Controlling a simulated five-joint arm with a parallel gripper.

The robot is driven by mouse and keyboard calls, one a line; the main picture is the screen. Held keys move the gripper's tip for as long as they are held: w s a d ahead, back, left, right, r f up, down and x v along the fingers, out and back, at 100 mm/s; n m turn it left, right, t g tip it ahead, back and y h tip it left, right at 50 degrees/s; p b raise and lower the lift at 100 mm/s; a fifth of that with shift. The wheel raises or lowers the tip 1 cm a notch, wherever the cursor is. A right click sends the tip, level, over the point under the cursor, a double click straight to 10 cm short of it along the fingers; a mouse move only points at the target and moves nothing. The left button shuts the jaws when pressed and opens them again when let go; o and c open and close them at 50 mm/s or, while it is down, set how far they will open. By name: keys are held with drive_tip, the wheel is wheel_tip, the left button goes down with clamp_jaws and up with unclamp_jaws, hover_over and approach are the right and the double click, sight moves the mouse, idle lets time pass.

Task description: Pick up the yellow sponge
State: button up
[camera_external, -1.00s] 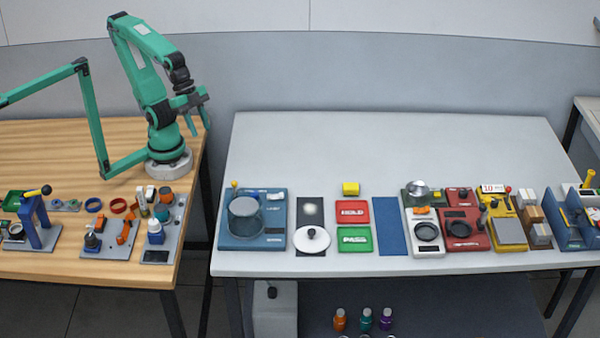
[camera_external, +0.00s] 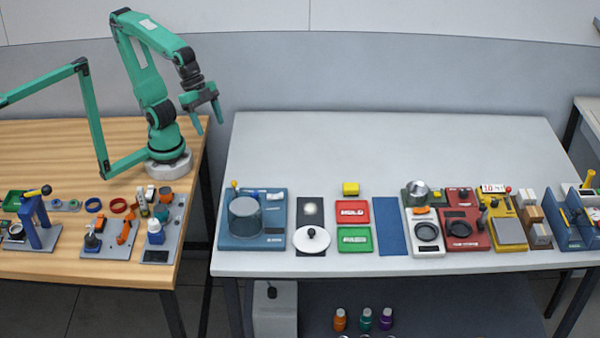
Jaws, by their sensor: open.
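The yellow sponge (camera_external: 351,188) is a small yellow block. Nothing hides the sponge.
A blue device with a grey cylinder (camera_external: 246,217) stands left of the sponge. A green tray (camera_external: 354,239), a blue mat (camera_external: 391,240) and several instruments line the front. The back of the white table (camera_external: 390,145) is clear. Tools crowd the wooden table's (camera_external: 50,150) front.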

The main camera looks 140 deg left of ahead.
drive_tip(key=w+a+r+n+g, duration=0.25)
drive_tip(key=w+a, duration=0.35)
drive_tip(key=w, duration=0.6)
drive_tip(key=n+g, duration=0.3)
drive_tip(key=n, duration=0.3)
hover_over(350, 185)
drive_tip(key=shift+m, duration=0.25)
drive_tip(key=f, duration=1.8)
drive_tip(key=shift+d+f, duration=0.3)
drive_tip(key=shift+d, duration=0.05)
drive_tip(key=shift+a+f, duration=0.25)
drive_tip(key=shift+f, duration=0.1)
drive_tip(key=shift+f, duration=0.1)
drive_tip(key=shift+f, duration=1.2)
drive_tip(key=shift+f, duration=0.1)
